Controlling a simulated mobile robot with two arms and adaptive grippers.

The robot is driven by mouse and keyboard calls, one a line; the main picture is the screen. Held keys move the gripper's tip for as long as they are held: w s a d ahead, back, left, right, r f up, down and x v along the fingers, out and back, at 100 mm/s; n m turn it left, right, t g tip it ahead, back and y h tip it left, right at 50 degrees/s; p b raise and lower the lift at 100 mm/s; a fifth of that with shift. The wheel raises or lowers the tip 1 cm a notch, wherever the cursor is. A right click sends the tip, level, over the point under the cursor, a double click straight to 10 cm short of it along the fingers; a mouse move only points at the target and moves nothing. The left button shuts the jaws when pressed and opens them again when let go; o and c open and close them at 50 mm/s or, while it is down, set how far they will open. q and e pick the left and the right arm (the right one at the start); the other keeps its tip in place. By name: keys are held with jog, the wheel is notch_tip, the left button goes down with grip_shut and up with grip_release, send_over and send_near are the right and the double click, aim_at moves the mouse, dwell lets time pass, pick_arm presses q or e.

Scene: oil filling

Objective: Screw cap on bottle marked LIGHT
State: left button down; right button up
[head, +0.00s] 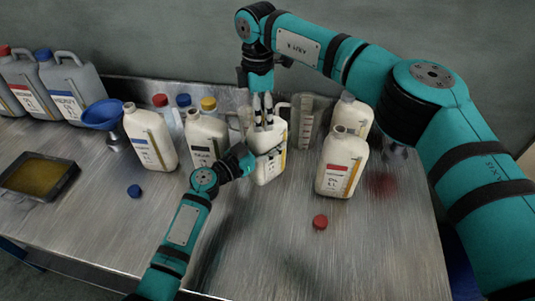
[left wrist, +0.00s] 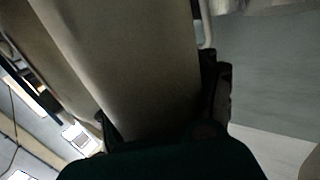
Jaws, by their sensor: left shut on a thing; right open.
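A white bottle (head: 270,166) stands upright at the middle of the table; its label is too small to read and partly covered. My left gripper (head: 252,160) is shut on this bottle's side. In the left wrist view the pale bottle body (left wrist: 125,60) fills the space between the dark fingers of the left gripper (left wrist: 160,120). My right gripper (head: 263,114) points down, open, right over the bottle's top. Its fingers hide the mouth, so I cannot tell whether a cap sits there. A blue cap (head: 134,191) and a red cap (head: 320,222) lie loose on the table.
White bottles with a blue label (head: 150,140), a dark label (head: 205,138) and a red label (head: 341,168) stand nearby. A blue funnel (head: 102,114), an oil tray (head: 38,178) and grey jugs (head: 75,80) are left. A clear measuring jug (head: 303,120) stands behind. The front table is clear.

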jog(key=shift+r, duration=0.1)
jog(key=shift+r, duration=2.15)
